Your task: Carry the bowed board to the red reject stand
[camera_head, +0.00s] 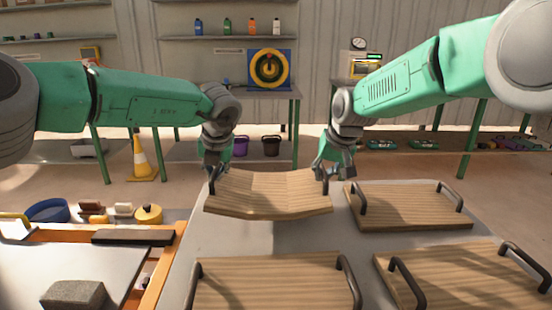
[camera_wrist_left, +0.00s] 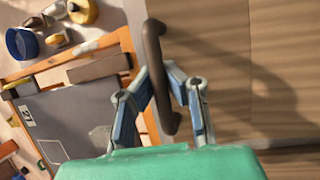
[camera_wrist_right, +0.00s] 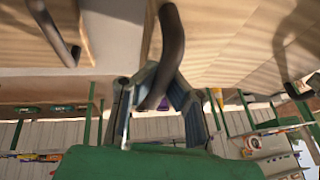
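The bowed board (camera_head: 268,193) is pale wood, sags in the middle and has a dark handle at each end. It is at the far left of the group of boards; I cannot tell whether it touches the grey table. My left gripper (camera_head: 214,172) is shut around its left handle, which also shows in the left wrist view (camera_wrist_left: 154,45). My right gripper (camera_head: 334,168) is shut around its right handle, seen in the right wrist view (camera_wrist_right: 172,40). No red stand is recognisable in these views.
Three other handled boards lie on the grey table (camera_head: 265,237): one at right (camera_head: 408,212), two in front (camera_head: 275,285) (camera_head: 455,275). An orange-framed bench (camera_head: 165,270) with a grey block (camera_head: 73,294) is at left. Shelves and a traffic cone (camera_head: 141,160) stand behind.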

